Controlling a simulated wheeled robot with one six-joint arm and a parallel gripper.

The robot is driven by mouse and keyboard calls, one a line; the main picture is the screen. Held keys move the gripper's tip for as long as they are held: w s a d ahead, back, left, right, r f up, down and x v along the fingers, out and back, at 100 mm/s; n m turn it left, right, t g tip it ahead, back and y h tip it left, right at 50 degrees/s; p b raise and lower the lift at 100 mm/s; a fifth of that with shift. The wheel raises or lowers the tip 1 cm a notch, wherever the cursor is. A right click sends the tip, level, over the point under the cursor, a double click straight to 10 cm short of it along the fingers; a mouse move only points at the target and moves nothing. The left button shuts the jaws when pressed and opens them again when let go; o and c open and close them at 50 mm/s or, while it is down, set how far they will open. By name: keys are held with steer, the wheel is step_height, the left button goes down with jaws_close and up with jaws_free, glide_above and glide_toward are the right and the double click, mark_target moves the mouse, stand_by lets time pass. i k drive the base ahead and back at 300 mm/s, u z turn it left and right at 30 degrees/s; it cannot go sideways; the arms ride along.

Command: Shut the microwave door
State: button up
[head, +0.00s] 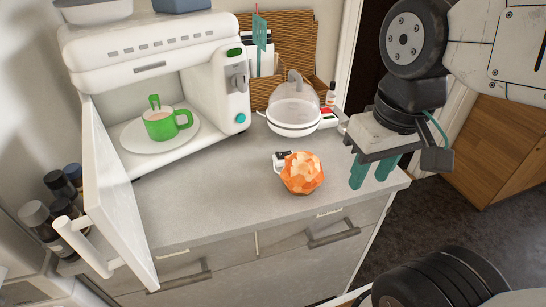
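The white microwave (165,80) stands on the counter at the upper left. Its door (118,195) is wide open, hinged on the left, and swings out toward me over the counter's front edge. The door's white handle (88,248) is at its outer end. Inside, a green mug (165,122) sits on the turntable plate (135,137). My gripper (373,172) is at the right, above the counter's right end, far from the door. Its two teal fingers point down with a gap between them and nothing in it.
An orange faceted object (301,173) and a glass-domed dish (294,108) stand on the counter between my gripper and the microwave. Several dark-capped jars (62,190) stand left of the door. A wicker basket (285,45) is behind. The counter's front middle (205,205) is clear.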

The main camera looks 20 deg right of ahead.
mark_target(110, 204)
steer(key=k, duration=0.5)
steer(key=u, duration=1)
steer(key=i, duration=0.6)
steer(key=z, duration=1.95)
steer(key=k, duration=0.75)
steer(key=u, duration=2)
